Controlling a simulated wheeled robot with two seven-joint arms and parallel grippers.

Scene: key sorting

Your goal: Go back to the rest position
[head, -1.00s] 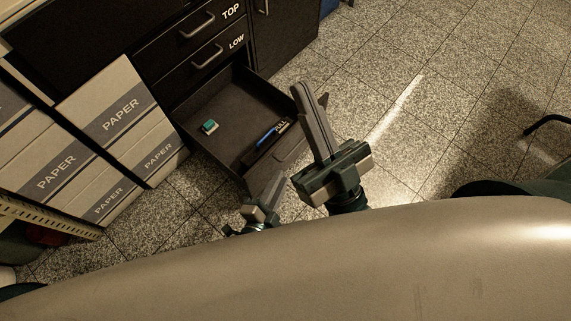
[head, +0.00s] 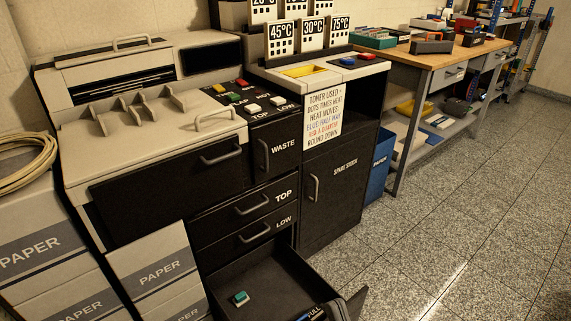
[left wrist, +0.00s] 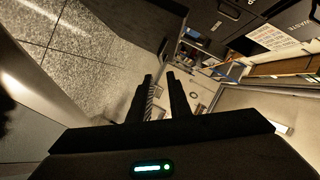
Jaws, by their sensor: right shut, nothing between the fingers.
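The left gripper is not seen in the head view.
The open low drawer (head: 270,270) juts out, holding a small green-and-white item (head: 240,298) and a thing marked FULL (head: 316,313). Paper boxes (head: 150,262) stand left. A workbench (head: 440,58) is at the back right. Floor at right (head: 450,220) is clear.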

